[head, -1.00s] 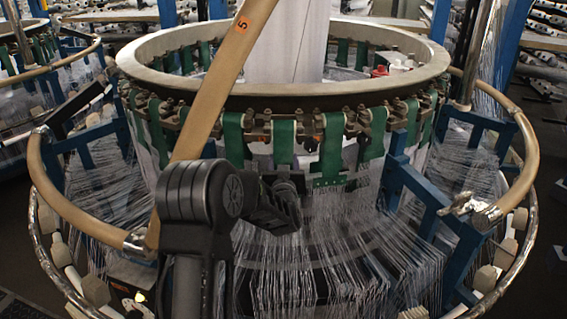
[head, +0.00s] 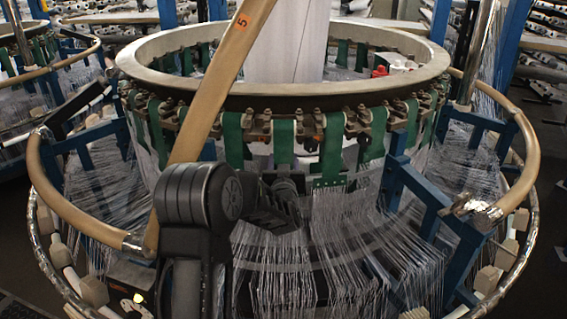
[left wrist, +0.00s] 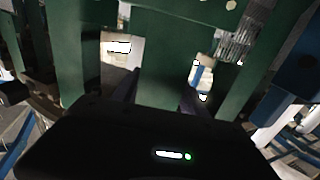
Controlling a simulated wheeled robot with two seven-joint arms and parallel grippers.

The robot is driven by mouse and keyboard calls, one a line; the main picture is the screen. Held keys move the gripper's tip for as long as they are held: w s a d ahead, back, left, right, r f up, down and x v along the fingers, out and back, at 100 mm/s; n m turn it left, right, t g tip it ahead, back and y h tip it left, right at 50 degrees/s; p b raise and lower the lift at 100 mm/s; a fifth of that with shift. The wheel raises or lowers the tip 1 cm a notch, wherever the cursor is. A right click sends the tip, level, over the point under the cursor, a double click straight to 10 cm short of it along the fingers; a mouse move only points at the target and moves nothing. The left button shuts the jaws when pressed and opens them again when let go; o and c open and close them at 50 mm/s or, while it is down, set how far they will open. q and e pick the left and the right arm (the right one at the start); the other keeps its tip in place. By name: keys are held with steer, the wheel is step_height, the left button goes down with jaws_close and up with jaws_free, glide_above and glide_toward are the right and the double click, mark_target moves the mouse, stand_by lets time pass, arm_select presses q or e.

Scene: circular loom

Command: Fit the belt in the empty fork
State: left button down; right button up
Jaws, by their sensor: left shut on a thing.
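Green belts hang side by side from metal forks around the loom's ring (head: 283,95). One green belt (head: 284,142) hangs directly above my left gripper (head: 287,184), which reaches in from the left at the loom's front. In the left wrist view, a wide green belt (left wrist: 165,50) runs down between the dark fingers of my left gripper (left wrist: 160,98), which is shut on it. The belt's lower end is hidden by the gripper body. A longer green belt (head: 333,150) hangs to the right. I cannot tell which fork is empty. My right gripper is not in view.
A tan curved guide (head: 215,85) rises in front of the ring on the left, close to my left arm. Blue frame posts (head: 425,190) stand to the right. White threads (head: 380,255) fan out below the belts. Another loom (head: 30,60) stands at far left.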

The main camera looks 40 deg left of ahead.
mark_target(283, 156)
arm_select(q)
steer(key=shift+b+x, duration=0.6)
steer(key=shift+x, duration=0.95)
steer(key=c, duration=0.5)
jaws_free()
steer(key=shift+b+v, duration=0.5)
steer(key=shift+v, duration=3.35)
